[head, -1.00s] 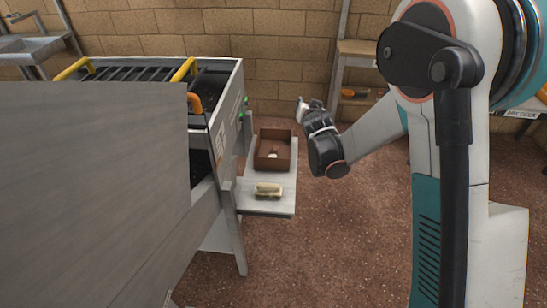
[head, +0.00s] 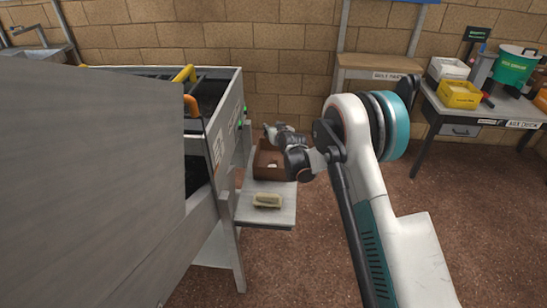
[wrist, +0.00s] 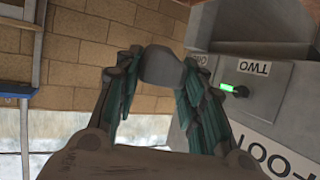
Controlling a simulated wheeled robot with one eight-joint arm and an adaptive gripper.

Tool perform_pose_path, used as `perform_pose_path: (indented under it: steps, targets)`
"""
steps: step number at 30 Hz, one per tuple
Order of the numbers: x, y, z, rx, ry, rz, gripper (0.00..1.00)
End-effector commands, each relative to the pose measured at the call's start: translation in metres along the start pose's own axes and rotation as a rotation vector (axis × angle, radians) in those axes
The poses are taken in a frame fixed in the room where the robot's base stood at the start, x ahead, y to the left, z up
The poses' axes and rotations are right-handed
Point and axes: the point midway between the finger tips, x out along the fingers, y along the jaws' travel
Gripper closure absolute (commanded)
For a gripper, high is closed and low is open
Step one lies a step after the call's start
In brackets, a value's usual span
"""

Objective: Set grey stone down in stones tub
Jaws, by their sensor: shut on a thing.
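A grey stone (wrist: 163,66) sits between the fingertips of my gripper (head: 271,131) in the wrist view. The fingers are shut on it from both sides. In the head view my gripper is above the back part of a brown open tub (head: 268,173), and the stone is too small to make out there. The tub stands on a light side shelf (head: 262,217). A small pale thing (head: 272,166) lies inside it. My gripper and wrist hide part of the tub's back and right side. No label shows on the tub.
A pale brush-like block (head: 267,201) lies on the shelf in front of the tub. The grey machine (head: 226,150) stands close on the left, with a green light (wrist: 227,87) near the gripper. A bench (head: 470,112) with bins stands at the right.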

Motion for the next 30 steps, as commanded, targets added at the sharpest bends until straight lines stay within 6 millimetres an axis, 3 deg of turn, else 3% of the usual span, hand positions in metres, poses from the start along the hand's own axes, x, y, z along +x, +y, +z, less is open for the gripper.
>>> perform_pose_path:
  steps: [3,9,17,24,30]
  targets:
    - [0.013,0.0,0.031,0.0,0.0,0.0,0.88]
    - [0.026,0.0,0.063,0.0,0.0,0.001,0.88]
    - [0.032,0.0,0.078,0.0,0.0,0.001,0.88]
    - [0.044,0.0,0.108,0.0,0.0,0.001,0.88]
    - [0.044,0.0,0.109,0.0,0.0,0.001,0.88]
